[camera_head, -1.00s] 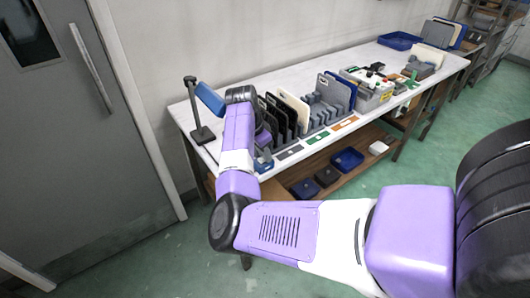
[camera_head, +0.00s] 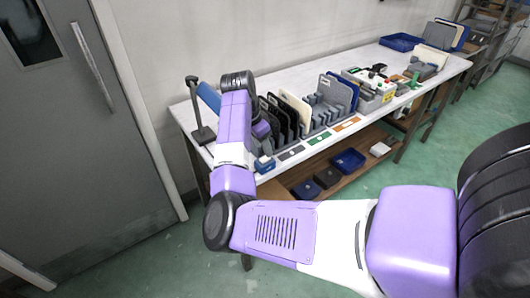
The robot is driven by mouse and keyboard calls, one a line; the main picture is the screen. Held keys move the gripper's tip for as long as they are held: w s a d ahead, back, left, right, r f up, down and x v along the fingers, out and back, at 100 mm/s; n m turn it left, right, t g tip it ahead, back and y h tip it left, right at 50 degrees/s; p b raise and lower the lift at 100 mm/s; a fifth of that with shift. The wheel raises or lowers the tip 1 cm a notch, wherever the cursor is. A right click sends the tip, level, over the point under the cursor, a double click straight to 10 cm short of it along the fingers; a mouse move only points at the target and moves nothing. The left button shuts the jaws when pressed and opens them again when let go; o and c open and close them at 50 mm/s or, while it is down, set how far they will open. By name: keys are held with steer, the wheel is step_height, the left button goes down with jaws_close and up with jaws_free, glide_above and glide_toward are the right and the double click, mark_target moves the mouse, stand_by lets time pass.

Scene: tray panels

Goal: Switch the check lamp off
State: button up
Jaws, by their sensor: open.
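A desk lamp stands at the left end of the white table. It has a dark post (camera_head: 193,100), a dark base (camera_head: 203,135) and a blue head (camera_head: 208,96) angled down to the right. My wrist covers the head's right end, so I cannot see a switch there or tell whether the lamp is lit. My arm reaches over the table's left end, with its dark wrist joint just right of the lamp head. My gripper's fingers are hidden behind my own arm.
A row of dark, cream and grey panels in slotted racks (camera_head: 322,113) stands right of my wrist. A small blue object (camera_head: 264,164) lies at the table's front edge. A control box (camera_head: 372,93) and blue tray (camera_head: 400,42) are farther right. Bins lie on the lower shelf.

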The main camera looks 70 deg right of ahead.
mark_target(260, 161)
steer(key=shift+v, duration=1.5)
steer(key=shift+s, duration=0.1)
